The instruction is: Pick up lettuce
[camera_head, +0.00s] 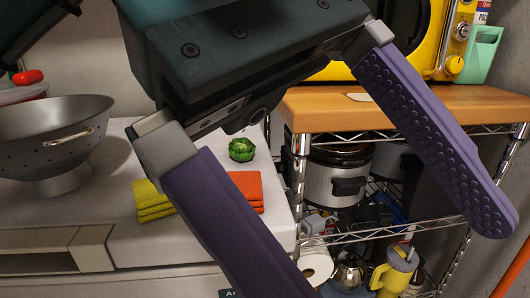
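A small round green lettuce (241,150) sits on the white countertop (130,222), near its right edge. In the picture the lettuce appears just below the gripper body, beside the left finger, with a visible gap. The tip of the left finger runs out of the frame at the bottom.
A metal colander (50,130) stands left on the counter. Folded yellow cloths (152,200) and orange cloths (248,187) lie near the lettuce, partly hidden by the finger. Right of the counter stands a wire rack with a wooden top (440,97), a yellow appliance (460,35) and a cooker (335,180).

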